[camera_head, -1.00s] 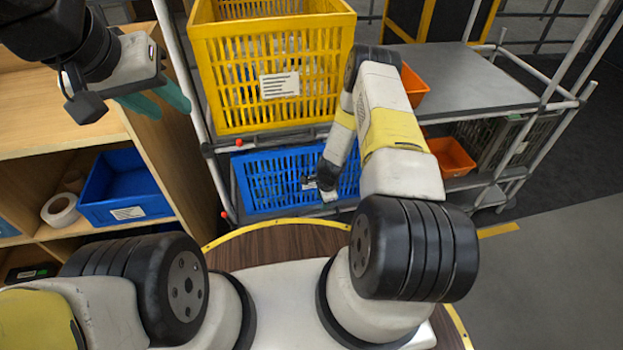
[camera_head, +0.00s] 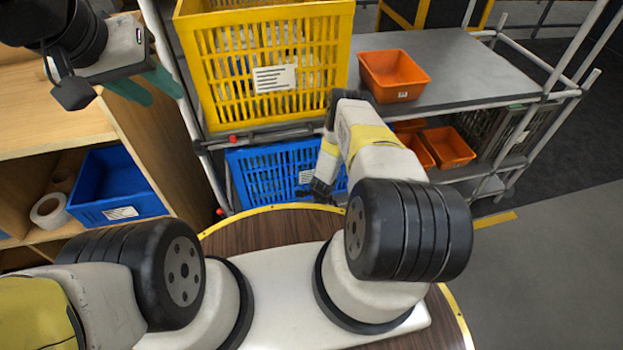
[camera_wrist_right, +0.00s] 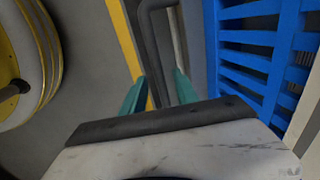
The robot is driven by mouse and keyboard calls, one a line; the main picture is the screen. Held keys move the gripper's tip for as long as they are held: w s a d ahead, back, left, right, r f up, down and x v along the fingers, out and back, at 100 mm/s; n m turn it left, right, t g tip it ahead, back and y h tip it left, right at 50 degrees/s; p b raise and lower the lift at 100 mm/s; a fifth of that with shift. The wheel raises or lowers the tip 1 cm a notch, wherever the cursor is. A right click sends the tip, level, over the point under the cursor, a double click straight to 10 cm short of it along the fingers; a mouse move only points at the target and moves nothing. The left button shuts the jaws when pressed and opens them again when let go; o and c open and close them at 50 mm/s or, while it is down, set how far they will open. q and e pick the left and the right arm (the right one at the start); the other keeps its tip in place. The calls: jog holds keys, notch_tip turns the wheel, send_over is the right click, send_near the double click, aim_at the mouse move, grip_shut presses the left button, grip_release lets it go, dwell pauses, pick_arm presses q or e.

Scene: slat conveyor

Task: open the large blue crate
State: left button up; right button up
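The large blue crate (camera_head: 262,180), with slatted walls, sits on the lower shelf of the rack under a yellow crate. Its right part is partly hidden by my right arm. My right gripper (camera_head: 318,190) is in front of the crate in the head view; its fingers are not clear there. In the right wrist view my right gripper (camera_wrist_right: 157,90) has its green fingers apart, with a dark bent bar (camera_wrist_right: 152,45) showing between them. The crate's blue slats (camera_wrist_right: 255,65) are to the right. My left gripper (camera_head: 148,88) is open and empty at upper left, over the wooden shelf.
The yellow crate (camera_head: 264,70) stands above the blue one. An orange bin (camera_head: 394,75) stands on the grey rack top, with more orange bins (camera_head: 447,147) below. A smaller blue bin (camera_head: 116,187) sits in the wooden shelf (camera_head: 60,122) at left. Grey floor is clear at right.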

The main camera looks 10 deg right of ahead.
grip_shut()
dwell(1.4)
